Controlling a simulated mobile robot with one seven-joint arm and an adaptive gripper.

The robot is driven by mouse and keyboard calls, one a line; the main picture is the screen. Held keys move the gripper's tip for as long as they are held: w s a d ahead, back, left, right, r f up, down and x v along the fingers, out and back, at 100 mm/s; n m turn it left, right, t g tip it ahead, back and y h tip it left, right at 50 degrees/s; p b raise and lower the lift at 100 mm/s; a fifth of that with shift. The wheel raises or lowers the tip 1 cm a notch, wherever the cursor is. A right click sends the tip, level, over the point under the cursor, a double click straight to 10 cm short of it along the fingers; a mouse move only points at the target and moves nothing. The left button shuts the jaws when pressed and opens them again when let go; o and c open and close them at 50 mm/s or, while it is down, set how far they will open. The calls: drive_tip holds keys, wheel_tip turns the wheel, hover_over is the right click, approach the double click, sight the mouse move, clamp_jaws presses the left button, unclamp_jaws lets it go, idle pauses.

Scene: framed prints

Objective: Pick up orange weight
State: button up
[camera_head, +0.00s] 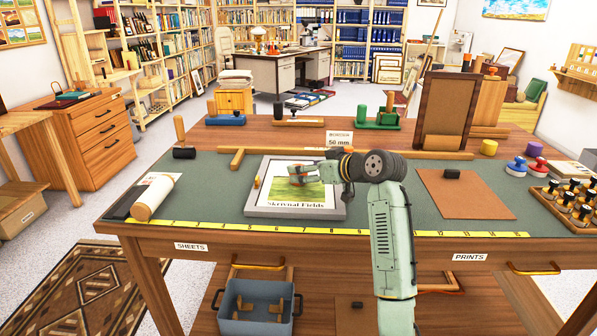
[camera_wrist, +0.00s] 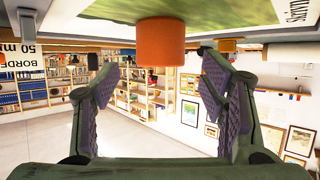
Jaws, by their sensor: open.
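The orange weight (camera_wrist: 160,42) is a short cylinder standing on the framed print (camera_head: 259,207), which lies flat on the green mat. In the wrist view, the picture is upside down and the weight shows at the top centre. My gripper (camera_wrist: 160,68) is open, with one finger to each side of the weight and visible gaps between. In the head view, my gripper (camera_head: 303,172) is low over the print's upper part, and it largely hides the weight there.
A small tan peg (camera_head: 257,182) stands at the print's left side. A paper roll (camera_head: 153,198) lies left on the mat. A brown board (camera_head: 465,196) with a dark block lies right. A tray of stamps (camera_head: 572,205) is far right. An upright frame (camera_head: 446,110) stands behind my arm.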

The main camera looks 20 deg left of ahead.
drive_tip(key=shift+x, duration=1.45)
drive_tip(key=shift+c, duration=0.4)
clamp_jaws()
drive_tip(key=shift+r, duration=0.15)
